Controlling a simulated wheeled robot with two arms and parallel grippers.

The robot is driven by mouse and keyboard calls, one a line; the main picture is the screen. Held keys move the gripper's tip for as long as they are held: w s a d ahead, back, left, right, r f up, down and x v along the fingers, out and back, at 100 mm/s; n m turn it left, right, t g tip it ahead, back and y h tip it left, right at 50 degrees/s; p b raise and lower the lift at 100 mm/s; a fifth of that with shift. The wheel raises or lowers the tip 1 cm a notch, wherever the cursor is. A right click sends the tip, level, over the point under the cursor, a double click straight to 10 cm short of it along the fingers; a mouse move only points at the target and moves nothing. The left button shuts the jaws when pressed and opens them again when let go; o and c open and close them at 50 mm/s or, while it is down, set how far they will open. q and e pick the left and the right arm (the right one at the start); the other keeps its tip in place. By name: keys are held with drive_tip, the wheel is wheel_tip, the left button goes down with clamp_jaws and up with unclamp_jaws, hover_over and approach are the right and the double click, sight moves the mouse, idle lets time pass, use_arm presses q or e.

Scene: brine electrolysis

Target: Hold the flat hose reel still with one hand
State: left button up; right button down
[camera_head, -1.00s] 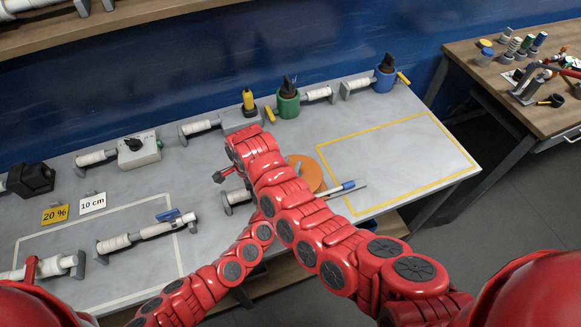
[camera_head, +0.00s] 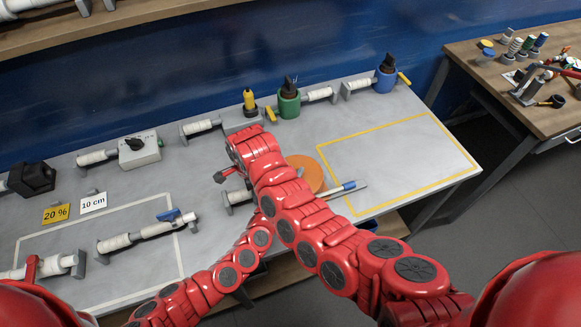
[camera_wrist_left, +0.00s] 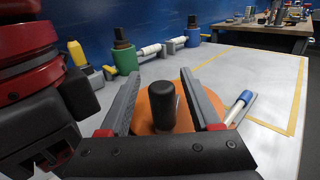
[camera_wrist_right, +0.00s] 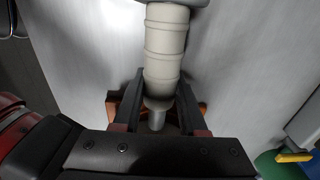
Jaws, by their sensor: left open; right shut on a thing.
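The flat hose reel appears to be the orange disc (camera_head: 306,172) lying on the grey bench, partly behind my right arm in the head view. In the left wrist view the disc (camera_wrist_left: 147,108) carries an upright black knob (camera_wrist_left: 162,105). My left gripper (camera_wrist_left: 160,80) is open with its fingers on either side of the knob; the head view hides it. My right gripper (camera_wrist_right: 160,80) is shut on a white ribbed tube (camera_wrist_right: 165,45) near its grey end (camera_wrist_right: 156,117). Orange-brown parts show behind its fingers; I cannot tell what they are.
A blue-ended rod (camera_head: 347,186) lies right of the disc. A yellow-outlined area (camera_head: 400,160) farther right is empty. A green pot (camera_head: 288,104) and a blue pot (camera_head: 384,80) stand along the back. My two arms cross in front of the disc.

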use_arm(q)
drive_tip(key=v, duration=1)
drive_tip(key=shift+s, duration=0.2)
drive_tip(key=shift+a+r, duration=0.1)
